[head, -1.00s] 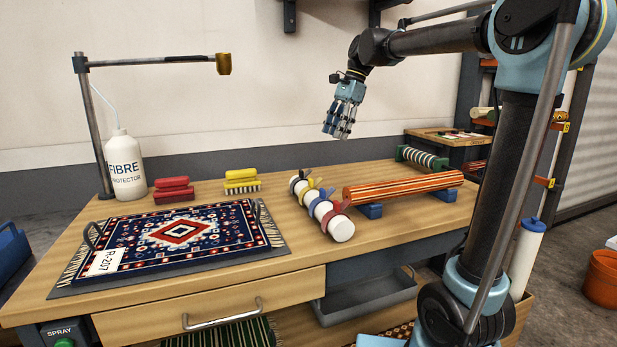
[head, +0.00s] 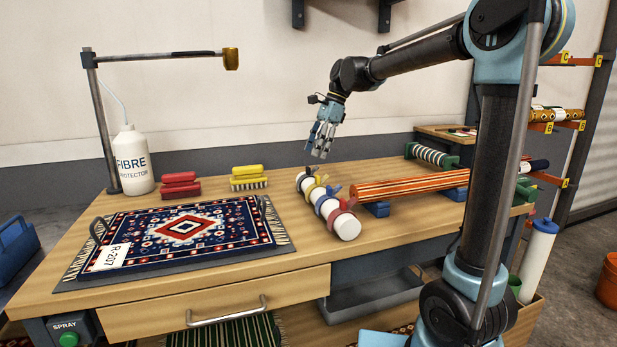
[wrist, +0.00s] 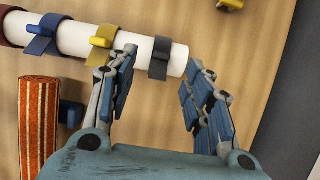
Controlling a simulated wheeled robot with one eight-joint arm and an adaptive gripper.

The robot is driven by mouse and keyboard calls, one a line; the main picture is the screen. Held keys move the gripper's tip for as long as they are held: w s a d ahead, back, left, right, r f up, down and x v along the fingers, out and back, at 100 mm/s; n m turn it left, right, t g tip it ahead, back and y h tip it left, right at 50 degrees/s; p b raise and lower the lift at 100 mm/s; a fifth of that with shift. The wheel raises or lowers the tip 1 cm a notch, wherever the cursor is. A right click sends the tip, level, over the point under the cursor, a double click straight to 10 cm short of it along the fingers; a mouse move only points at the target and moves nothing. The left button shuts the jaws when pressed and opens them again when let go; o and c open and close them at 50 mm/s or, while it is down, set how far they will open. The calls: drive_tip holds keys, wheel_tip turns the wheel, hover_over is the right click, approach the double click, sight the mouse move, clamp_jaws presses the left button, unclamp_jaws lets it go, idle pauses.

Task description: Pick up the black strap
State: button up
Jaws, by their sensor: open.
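The black strap (wrist: 160,58) is wrapped around the far end of a white tube (wrist: 72,40), with its tail hanging off the tube's side. In the head view the strap (head: 303,176) sits at the back end of the tube on the workbench. My gripper (wrist: 162,57) is open and empty. In the wrist view its two fingers are to either side of the strap and overlap the tube's edge; I cannot tell whether they touch it. In the head view my gripper (head: 320,150) is above the tube's back end, apart from it.
Yellow (wrist: 105,38), blue (wrist: 42,38) and maroon straps ring the same tube. A striped orange roll (head: 405,186) lies on blue supports to the right. Red (head: 180,185) and yellow (head: 248,178) brushes and a patterned rug (head: 178,231) are to the left.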

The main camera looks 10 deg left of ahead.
sight(309, 167)
drive_tip(key=shift+w+x, duration=0.1)
drive_tip(key=shift+x, duration=1.6)
drive_tip(key=shift+w+x, duration=0.15)
drive_tip(key=shift+x, duration=1.55)
drive_tip(key=c, duration=1)
